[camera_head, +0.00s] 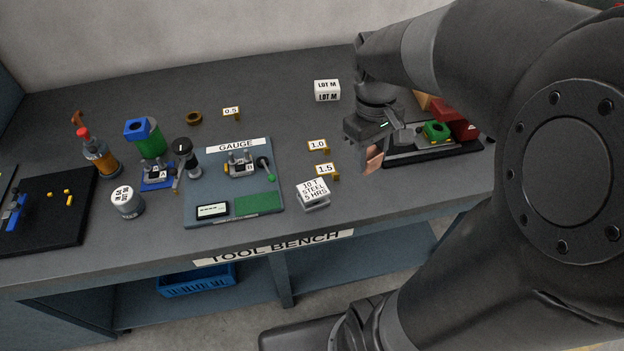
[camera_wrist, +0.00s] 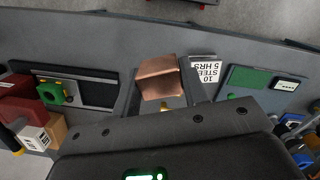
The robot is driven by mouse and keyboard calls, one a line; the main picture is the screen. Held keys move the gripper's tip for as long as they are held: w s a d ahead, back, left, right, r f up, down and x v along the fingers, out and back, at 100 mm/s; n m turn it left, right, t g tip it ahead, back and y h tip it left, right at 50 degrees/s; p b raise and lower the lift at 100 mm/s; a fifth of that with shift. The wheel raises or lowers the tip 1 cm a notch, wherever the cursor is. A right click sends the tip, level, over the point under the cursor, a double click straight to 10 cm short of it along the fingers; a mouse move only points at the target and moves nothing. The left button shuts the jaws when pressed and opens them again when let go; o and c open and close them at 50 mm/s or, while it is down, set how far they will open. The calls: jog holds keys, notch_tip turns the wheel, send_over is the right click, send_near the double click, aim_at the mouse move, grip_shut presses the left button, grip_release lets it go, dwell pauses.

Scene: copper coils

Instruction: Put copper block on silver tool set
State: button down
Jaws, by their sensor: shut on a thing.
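The copper block (camera_head: 374,159) is held in my gripper (camera_head: 376,148), above the right part of the bench. In the wrist view the copper block (camera_wrist: 159,78) sits between the two fingers of my gripper (camera_wrist: 160,88). A silver piece (camera_head: 316,204) with a white top label reading "10 T STEEL 5 HRS" stands near the bench's front edge, left of and nearer than the copper block. It looks to be the silver tool set.
Small yellow blocks tagged 1.0 (camera_head: 318,147) and 1.5 (camera_head: 326,170) stand left of my gripper. A grey gauge board (camera_head: 215,185) lies further left. The back of the bench is mostly clear.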

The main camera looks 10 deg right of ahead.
jog(key=w+a+f, duration=0.1)
jog(key=a+f, duration=0.1)
jog(key=a, duration=0.1)
jog(key=w+a+f, duration=0.2)
jog(key=a, duration=0.2)
jog(key=w+a+f, duration=0.1)
jog(key=a+f, duration=0.1)
jog(key=a, duration=0.1)
jog(key=shift+w+a+f, duration=0.15)
jog(key=shift+w+f, duration=0.2)
jog(key=shift+w, duration=0.05)
jog(key=shift+a+f, duration=0.1)
jog(key=shift+f, duration=2)
jog(key=shift+f, duration=0.1)
jog(key=c, duration=0.8)
grip_release()
jog(key=shift+c, duration=0.2)
